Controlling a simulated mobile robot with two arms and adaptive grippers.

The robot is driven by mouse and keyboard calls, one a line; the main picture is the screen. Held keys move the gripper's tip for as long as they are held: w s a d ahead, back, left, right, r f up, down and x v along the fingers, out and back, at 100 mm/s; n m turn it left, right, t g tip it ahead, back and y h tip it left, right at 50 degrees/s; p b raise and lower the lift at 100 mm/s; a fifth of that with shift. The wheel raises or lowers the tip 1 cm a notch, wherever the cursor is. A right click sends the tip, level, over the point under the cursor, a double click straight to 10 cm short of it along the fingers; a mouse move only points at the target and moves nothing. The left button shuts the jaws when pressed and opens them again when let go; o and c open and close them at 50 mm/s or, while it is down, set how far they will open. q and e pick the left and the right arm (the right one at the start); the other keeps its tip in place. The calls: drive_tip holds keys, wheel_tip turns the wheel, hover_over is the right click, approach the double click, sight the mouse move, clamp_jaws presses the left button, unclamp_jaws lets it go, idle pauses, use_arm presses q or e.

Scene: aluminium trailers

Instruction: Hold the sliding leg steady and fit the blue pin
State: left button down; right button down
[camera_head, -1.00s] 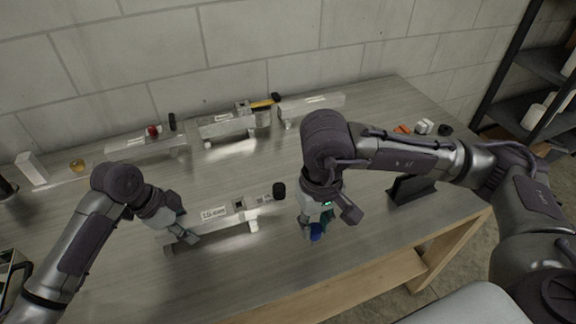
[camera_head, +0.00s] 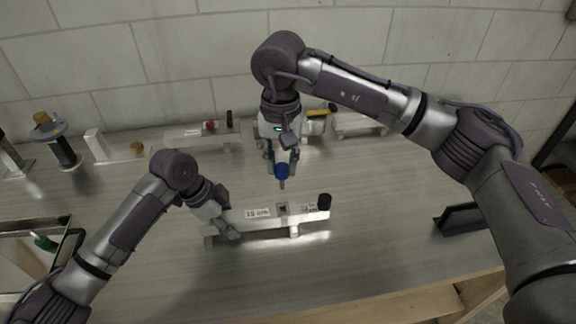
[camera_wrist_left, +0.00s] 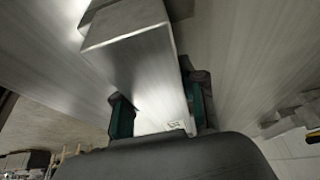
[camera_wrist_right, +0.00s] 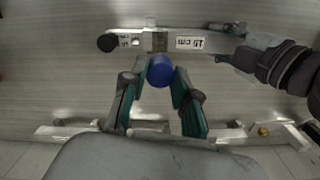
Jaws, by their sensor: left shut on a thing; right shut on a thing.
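The sliding leg (camera_head: 240,216), an aluminium bar with a label and a black end knob (camera_head: 324,202), lies across the table; it also shows in the right wrist view (camera_wrist_right: 215,43). The fingers cover part of the pin's head.
Several similar aluminium bars stand along the wall, one with a red knob (camera_head: 210,126) and one with a yellow part (camera_head: 316,113). A black angled stand (camera_head: 460,219) is at the right. An open tray (camera_head: 25,250) is at the left. The front tabletop is clear.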

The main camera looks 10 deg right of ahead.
sight(282, 189)
drive_tip(key=shift+f, duration=2.9)
drive_tip(key=shift+s+f, duration=0.1)
drive_tip(key=shift+f, duration=2.45)
drive_tip(key=c, duration=0.8)
unclamp_jaws()
drive_tip(key=shift+r, duration=0.1)
wheel_tip(282, 189, up, 12)
drive_tip(key=shift+f, duration=0.1)
